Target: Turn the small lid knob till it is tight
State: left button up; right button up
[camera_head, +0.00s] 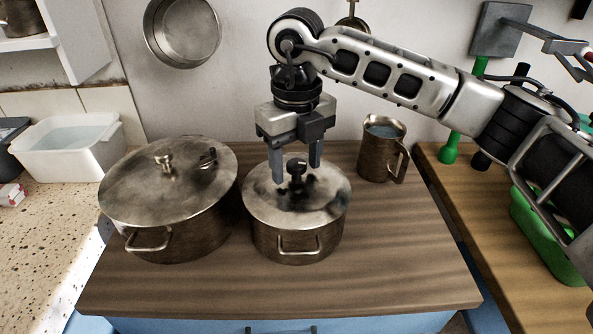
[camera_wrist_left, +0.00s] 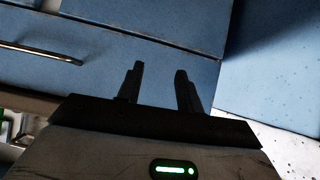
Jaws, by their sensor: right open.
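The smaller metal pot (camera_head: 298,232) stands on the wooden worktop with its lid (camera_head: 325,195) on. The small dark lid knob (camera_head: 296,167) stands up from the middle of that lid. My right gripper (camera_head: 296,172) points down over the lid with its fingers apart. The knob shows between the two fingers in the head view; I cannot tell whether either finger touches it. My left gripper (camera_wrist_left: 159,88) shows only in the left wrist view, open and empty in front of blue cabinet fronts (camera_wrist_left: 150,40).
A larger lidded pot (camera_head: 170,205) stands close on the left. A metal jug (camera_head: 381,150) stands at the back right. A white tub (camera_head: 70,150) is far left, a green container (camera_head: 545,235) far right. The wooden worktop (camera_head: 400,270) is clear at the front right.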

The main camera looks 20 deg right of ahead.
jog(key=shift+f, duration=0.2)
jog(key=shift+c, duration=0.3)
jog(key=c, duration=0.7)
jog(key=m, duration=1.2)
jog(key=shift+p, duration=0.3)
jog(key=m, duration=0.4)
jog(key=shift+r+p, duration=0.1)
jog(key=shift+p, duration=0.2)
jog(key=o, duration=0.8)
jog(key=shift+c, duration=0.2)
jog(key=shift+r, duration=0.1)
